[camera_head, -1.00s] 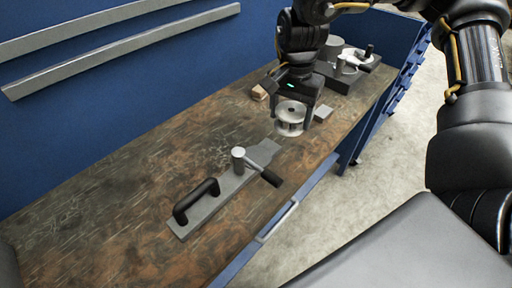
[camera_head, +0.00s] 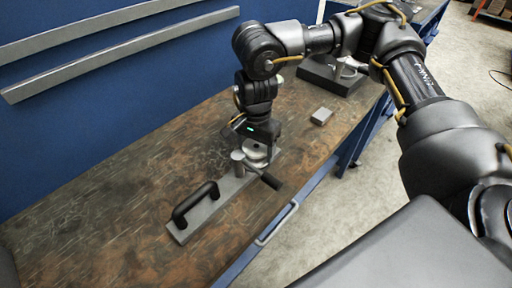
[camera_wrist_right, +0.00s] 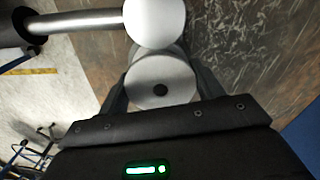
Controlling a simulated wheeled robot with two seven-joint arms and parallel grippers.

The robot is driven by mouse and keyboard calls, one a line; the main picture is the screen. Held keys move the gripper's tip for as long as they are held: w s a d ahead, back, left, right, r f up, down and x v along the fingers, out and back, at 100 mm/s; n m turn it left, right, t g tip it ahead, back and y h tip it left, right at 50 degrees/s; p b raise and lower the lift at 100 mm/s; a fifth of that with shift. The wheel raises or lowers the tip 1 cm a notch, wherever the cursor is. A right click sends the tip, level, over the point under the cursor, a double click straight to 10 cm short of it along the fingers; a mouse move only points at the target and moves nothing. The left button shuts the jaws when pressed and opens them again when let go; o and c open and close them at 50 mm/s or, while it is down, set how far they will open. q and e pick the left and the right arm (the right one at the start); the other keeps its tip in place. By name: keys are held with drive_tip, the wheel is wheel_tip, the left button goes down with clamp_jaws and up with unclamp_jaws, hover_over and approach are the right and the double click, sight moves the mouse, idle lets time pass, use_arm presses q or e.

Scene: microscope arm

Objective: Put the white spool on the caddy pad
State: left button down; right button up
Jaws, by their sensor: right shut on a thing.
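The white spool (camera_head: 256,158) is held upright in my right gripper (camera_head: 259,147) above the far end of the grey caddy. In the right wrist view the spool (camera_wrist_right: 160,82) sits between my two dark fingers. The caddy is a long grey bar (camera_head: 203,216) with a black arched handle (camera_head: 195,203) at its near end and a silver post (camera_head: 237,163) with a black-gripped lever. The caddy pad (camera_head: 277,154) at the far end is mostly hidden by the spool and gripper. I cannot tell whether the spool touches it. My left gripper is out of view.
In the right wrist view the post's silver top (camera_wrist_right: 155,22) is close beside the spool. A small grey block (camera_head: 321,116) and a dark fixture (camera_head: 331,78) stand farther back on the workbench. The bench left of the caddy is clear.

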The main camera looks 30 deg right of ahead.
sight(256, 146)
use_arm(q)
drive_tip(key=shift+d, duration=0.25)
use_arm(e)
drive_tip(key=shift+f, duration=0.15)
drive_tip(key=o, duration=1)
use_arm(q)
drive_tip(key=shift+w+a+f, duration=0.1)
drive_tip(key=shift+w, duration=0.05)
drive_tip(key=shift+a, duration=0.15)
use_arm(e)
drive_tip(key=shift+r, duration=0.35)
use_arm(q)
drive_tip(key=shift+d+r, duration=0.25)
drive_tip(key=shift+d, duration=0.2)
use_arm(e)
wheel_tip(256, 146, up, 12)
drive_tip(key=shift+f, duration=0.15)
